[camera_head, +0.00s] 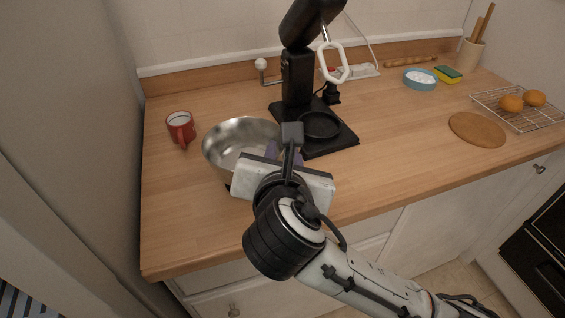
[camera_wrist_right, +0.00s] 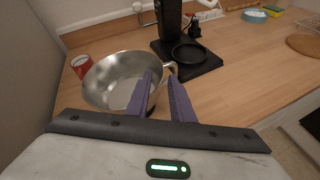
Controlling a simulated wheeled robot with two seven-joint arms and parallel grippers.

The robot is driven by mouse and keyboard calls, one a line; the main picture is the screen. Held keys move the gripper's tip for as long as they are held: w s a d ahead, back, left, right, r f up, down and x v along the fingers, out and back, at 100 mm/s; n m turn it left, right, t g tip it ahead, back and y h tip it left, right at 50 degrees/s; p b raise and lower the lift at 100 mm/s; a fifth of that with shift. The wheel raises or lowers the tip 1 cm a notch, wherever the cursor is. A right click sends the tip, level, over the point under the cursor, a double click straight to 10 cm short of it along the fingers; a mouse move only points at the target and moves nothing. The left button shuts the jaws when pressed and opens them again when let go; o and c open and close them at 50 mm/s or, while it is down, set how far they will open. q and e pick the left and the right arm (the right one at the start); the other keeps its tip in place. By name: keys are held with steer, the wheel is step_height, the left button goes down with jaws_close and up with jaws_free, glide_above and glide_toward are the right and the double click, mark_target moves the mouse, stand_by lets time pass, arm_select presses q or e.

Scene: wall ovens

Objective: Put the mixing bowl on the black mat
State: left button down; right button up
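The mixing bowl (camera_head: 222,140) is a shiny metal bowl on the wooden counter, left of a black stand appliance. It also shows in the right wrist view (camera_wrist_right: 108,80), with a loop handle (camera_wrist_right: 171,67) on its right side. No separate flat mat is clear; the black base with a round plate (camera_head: 320,125) is the black surface I see, also in the right wrist view (camera_wrist_right: 190,54). My right gripper (camera_wrist_right: 160,76) has two purple fingers spread apart at the bowl's right rim near the handle. The left finger overlaps the bowl; contact is unclear. My left gripper is not in view.
A red mug (camera_head: 181,128) stands left of the bowl. The appliance's upright column (camera_head: 297,75) rises behind the round plate. Farther right are a blue dish (camera_head: 420,79), a sponge (camera_head: 448,74), a round board (camera_head: 477,130) and a wire rack (camera_head: 520,112). The counter between is clear.

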steer(key=v, duration=0.6)
steer(key=shift+s, duration=0.25)
steer(key=shift+r, duration=0.15)
